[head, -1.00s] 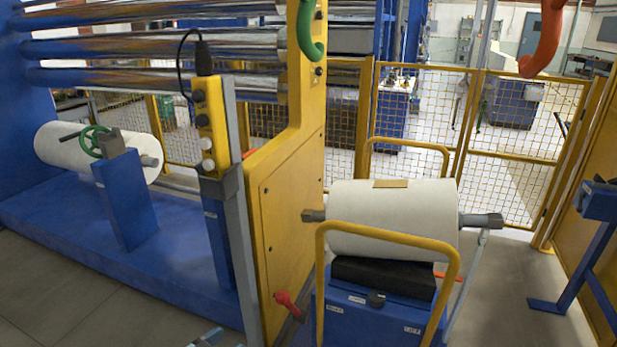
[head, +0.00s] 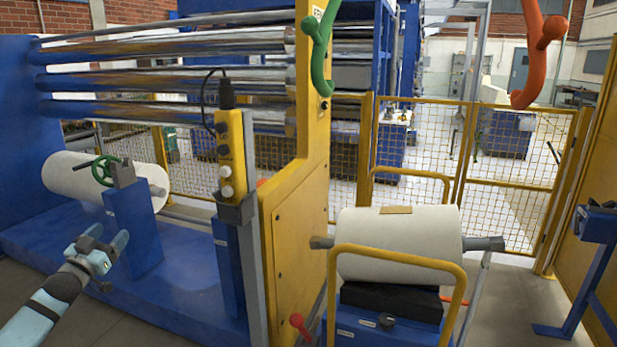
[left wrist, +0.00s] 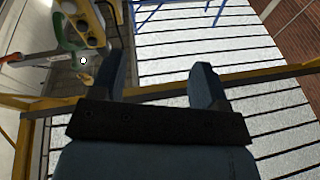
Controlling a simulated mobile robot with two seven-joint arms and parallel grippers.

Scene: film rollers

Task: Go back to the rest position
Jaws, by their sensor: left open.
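My left gripper (head: 107,243) is raised at the lower left in the head view, in front of the blue machine base. It is open and nothing shows between its fingers. In the left wrist view the two fingers (left wrist: 160,85) stand apart with empty space between them. My right gripper is in neither view.
A white film roll (head: 398,240) rests on a blue cart with a yellow rail (head: 400,257). Another white roll (head: 75,175) sits in the machine beside a green handwheel (head: 103,170). A yellow control box (head: 231,155) stands on a post. Green (head: 318,50) and orange (head: 540,45) hooks hang above.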

